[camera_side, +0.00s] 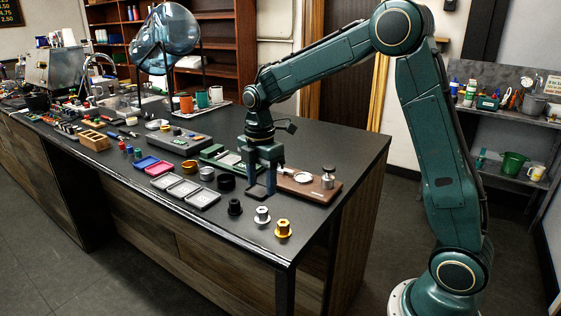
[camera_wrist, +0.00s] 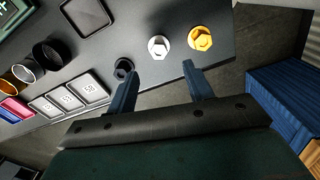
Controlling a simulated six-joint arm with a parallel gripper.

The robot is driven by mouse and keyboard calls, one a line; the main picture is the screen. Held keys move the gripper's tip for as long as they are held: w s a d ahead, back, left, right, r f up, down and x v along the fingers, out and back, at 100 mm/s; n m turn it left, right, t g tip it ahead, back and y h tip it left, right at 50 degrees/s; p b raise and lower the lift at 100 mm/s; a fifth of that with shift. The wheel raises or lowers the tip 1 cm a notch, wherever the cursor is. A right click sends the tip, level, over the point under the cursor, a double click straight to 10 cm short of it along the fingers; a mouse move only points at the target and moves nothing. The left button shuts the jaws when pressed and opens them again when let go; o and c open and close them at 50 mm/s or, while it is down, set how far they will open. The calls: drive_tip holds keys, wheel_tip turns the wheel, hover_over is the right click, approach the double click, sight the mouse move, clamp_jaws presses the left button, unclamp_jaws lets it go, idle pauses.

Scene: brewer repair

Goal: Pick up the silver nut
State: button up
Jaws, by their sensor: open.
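The silver nut (camera_side: 262,215) stands near the front edge of the black counter, between the black nut (camera_side: 235,207) and the gold nut (camera_side: 283,229). In the wrist view, the silver nut (camera_wrist: 158,45) shows just beyond the fingertips, between the black nut (camera_wrist: 123,68) and the gold nut (camera_wrist: 200,38). My gripper (camera_side: 262,190) is open and empty, fingers pointing down, behind the silver nut in the side view. In the wrist view, my gripper (camera_wrist: 160,70) has its blue fingers spread wide, with a clear gap to the silver nut.
Three labelled trays (camera_side: 183,189), black and gold rings (camera_side: 206,173) and pink and blue trays (camera_side: 160,168) lie to the left. A brown board (camera_side: 315,186) with a metal piece is behind my gripper. The counter edge (camera_side: 290,264) is close to the nuts.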

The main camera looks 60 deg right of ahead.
sight(262, 209)
drive_tip(key=shift+f, duration=1.6)
drive_tip(key=shift+f, duration=0.1)
drive_tip(key=shift+f, duration=2.5)
drive_tip(key=shift+c, duration=0.3)
drive_tip(key=shift+w, duration=0.1)
drive_tip(key=c, duration=1)
